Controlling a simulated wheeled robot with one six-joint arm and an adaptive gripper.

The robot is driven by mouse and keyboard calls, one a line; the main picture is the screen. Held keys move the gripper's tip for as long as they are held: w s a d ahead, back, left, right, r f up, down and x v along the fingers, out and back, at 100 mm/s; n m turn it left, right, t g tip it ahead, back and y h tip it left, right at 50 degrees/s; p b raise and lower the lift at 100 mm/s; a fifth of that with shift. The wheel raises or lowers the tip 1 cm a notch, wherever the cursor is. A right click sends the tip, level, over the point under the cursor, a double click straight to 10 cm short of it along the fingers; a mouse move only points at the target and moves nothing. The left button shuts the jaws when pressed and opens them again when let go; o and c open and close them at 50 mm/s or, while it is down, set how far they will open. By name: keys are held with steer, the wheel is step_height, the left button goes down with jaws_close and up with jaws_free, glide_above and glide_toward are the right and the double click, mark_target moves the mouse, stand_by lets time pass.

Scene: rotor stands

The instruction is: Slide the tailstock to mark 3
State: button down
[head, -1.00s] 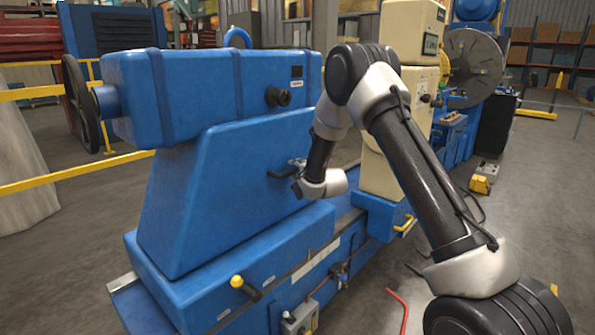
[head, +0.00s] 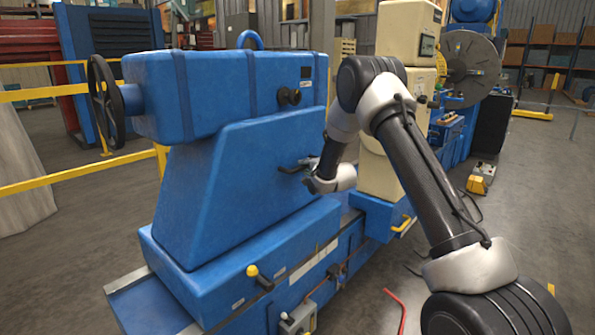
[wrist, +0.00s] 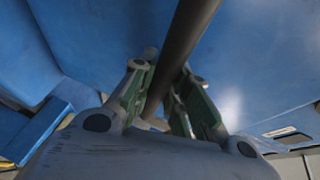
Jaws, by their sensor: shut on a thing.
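The blue tailstock (head: 225,190) stands upright on the machine bed (head: 150,300) in the head view. Its blue body also fills much of the wrist view (wrist: 255,60). My gripper (head: 305,168) is at the tailstock's side, shut on a dark handle. In the wrist view the dark handle bar (wrist: 178,55) passes between the two fingers of my gripper (wrist: 165,105). A pale scale strip (head: 312,268) runs along the bed's side below the tailstock. Its marks are too small to read.
A lever with a yellow knob (head: 253,271) sticks out low on the tailstock. A cream column (head: 385,175) stands to the right on the bed. A handwheel (head: 105,100) is at the tailstock's left end. A red bar (head: 400,310) lies on the floor.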

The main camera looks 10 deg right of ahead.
steer(key=w+d, duration=0.6)
steer(key=d, duration=0.2)
steer(key=shift+d, duration=0.3)
steer(key=shift+r, duration=0.1)
steer(key=c, duration=1.4)
jaws_free()
steer(key=shift+w+d, duration=0.1)
steer(key=shift+d, duration=0.05)
steer(key=shift+o, duration=0.2)
steer(key=v, duration=1.2)
